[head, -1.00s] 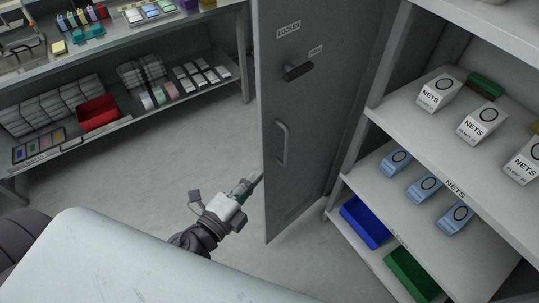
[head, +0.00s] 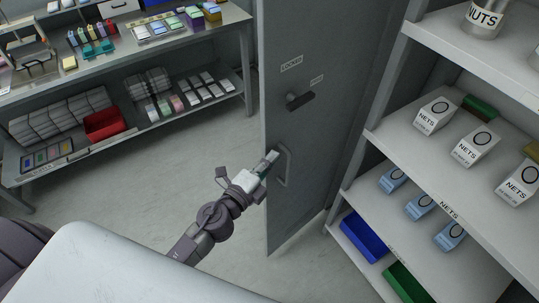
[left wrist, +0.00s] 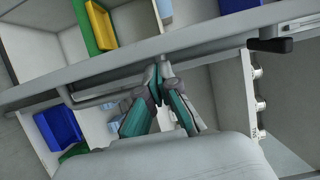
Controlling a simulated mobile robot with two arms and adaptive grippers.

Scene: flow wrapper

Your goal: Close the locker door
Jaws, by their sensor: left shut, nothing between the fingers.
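The grey locker door (head: 308,128) stands swung open, with its edge toward me. It carries a dark latch handle (head: 300,101) below a "LOCKED" label and a grey pull handle (head: 285,165) lower down. My left gripper (head: 271,157) is shut and empty, with its tips at the pull handle in the head view; I cannot tell whether they touch it. In the left wrist view the gripper (left wrist: 159,72) has its fingertips together in front of the door (left wrist: 200,58), and the dark latch handle (left wrist: 270,45) is at the upper right. My right gripper is not in view.
The locker's shelves (head: 400,150) hold white boxes, light blue boxes, a blue bin (head: 363,236) and a green bin (head: 406,283). A workbench (head: 150,40) with a red bin (head: 104,124) stands at the left. Floor (head: 150,180) between them is clear.

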